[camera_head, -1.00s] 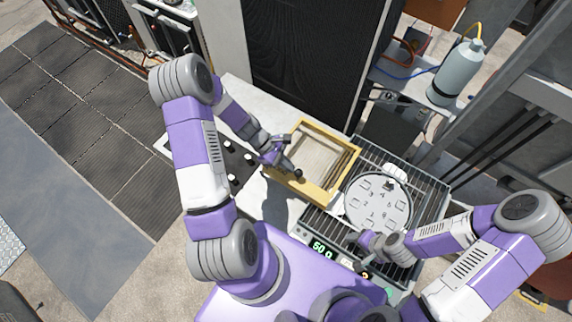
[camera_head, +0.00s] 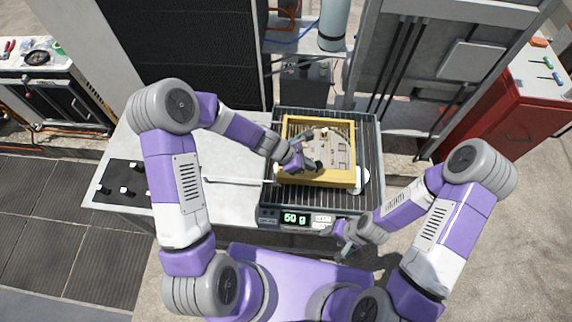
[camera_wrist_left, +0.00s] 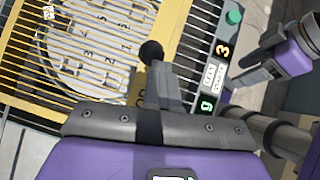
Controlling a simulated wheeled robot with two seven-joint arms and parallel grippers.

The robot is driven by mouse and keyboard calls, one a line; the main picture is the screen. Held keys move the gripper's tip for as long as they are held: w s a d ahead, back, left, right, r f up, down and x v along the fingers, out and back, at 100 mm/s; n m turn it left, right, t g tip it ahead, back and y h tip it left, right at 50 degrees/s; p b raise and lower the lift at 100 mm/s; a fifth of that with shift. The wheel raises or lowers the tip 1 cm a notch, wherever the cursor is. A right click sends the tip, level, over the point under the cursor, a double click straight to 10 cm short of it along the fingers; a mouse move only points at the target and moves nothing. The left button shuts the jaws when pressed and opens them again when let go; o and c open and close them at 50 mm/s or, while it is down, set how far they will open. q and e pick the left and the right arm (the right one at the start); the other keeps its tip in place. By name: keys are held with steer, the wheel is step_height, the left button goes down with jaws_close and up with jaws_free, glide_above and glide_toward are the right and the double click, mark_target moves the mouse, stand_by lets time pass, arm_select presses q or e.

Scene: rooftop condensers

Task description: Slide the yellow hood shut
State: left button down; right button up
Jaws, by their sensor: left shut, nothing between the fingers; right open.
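The yellow hood (camera_head: 352,150) is a rectangular frame that now lies over the slatted grey scale (camera_head: 370,135). In the left wrist view the yellow hood (camera_wrist_left: 172,30) has a black knob (camera_wrist_left: 151,52) on its side. A pale numbered disc (camera_wrist_left: 85,50) shows through its bars, with part sticking out past its right side in the head view. My left gripper (camera_head: 314,165) is shut and empty, at the hood's near side by the knob; I cannot tell whether it touches. My right gripper (camera_head: 346,249) is open and empty, in front of the scale.
The scale's front panel (camera_head: 318,220) reads 50 g. A pale counter (camera_head: 225,165) with a black knobbed panel (camera_head: 122,182) lies to the left. A dark grille (camera_head: 200,50) and a grey cylinder (camera_head: 333,25) stand behind. A red cabinet (camera_head: 510,110) is at the right.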

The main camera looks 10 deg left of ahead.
arm_select(q)
steer(key=shift+w+d+f, duration=0.25)
steer(key=shift+w+d, duration=0.5)
steer(key=shift+d, duration=0.15)
steer(key=shift+s+d+r, duration=0.1)
steer(key=shift+s+d, duration=0.05)
steer(key=shift+s, duration=0.05)
steer(key=shift+s+d+r, duration=0.1)
steer(key=shift+d, duration=0.1)
steer(key=shift+a+r, duration=0.1)
steer(key=shift+a, duration=0.4)
steer(key=a, duration=0.3)
steer(key=shift+s+a+r+p, duration=0.25)
steer(key=shift+s+a+p, duration=0.05)
steer(key=shift+s, duration=0.1)
steer(key=p+v, duration=0.1)
steer(key=v, duration=0.9)
steer(key=shift+p, duration=0.4)
